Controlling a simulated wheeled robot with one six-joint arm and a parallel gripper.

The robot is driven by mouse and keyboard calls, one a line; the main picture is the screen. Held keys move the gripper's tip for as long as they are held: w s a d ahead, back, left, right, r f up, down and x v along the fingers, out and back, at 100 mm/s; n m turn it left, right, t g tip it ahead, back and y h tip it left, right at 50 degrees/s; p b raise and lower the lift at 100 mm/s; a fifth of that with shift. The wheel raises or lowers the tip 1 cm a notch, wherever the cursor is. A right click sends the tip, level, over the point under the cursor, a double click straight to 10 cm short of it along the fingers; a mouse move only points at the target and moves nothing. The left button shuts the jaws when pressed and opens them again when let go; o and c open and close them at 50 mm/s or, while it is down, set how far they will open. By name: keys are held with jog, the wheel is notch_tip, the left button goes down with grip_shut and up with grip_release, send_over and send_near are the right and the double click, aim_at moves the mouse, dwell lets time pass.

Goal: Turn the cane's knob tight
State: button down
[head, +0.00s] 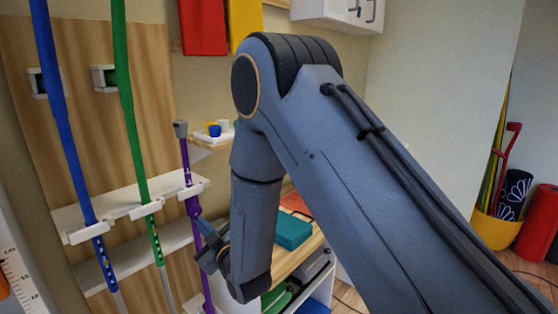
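A purple cane (185,160) with a grey top end (181,129) stands upright, slightly tilted, in a white wall holder left of my arm. My gripper (206,244) is beside its lower shaft, pointing left, with its fingers overlapping the cane in the picture. I cannot tell whether they touch or close on it. The cane's knob is not clearly visible; it is small or hidden near my gripper.
A blue pole (66,140) and a green pole (130,120) stand left of the cane against a wooden panel (85,60). A small shelf with cups (214,130) is behind. A teal box (292,230) lies on a wooden-topped unit behind my arm.

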jog(key=shift+a, duration=0.1)
jog(key=v, duration=0.6)
jog(key=shift+f, duration=0.4)
dwell(0.3)
notch_tip(320, 180, up, 5)
jog(key=w+d+n+p, duration=0.1)
jog(key=d+n+p, duration=0.35)
jog(key=n, duration=0.75)
jog(key=s+a+x, duration=0.1)
jog(key=x, duration=0.7)
jog(key=shift+b, duration=0.35)
jog(key=shift+f, duration=0.1)
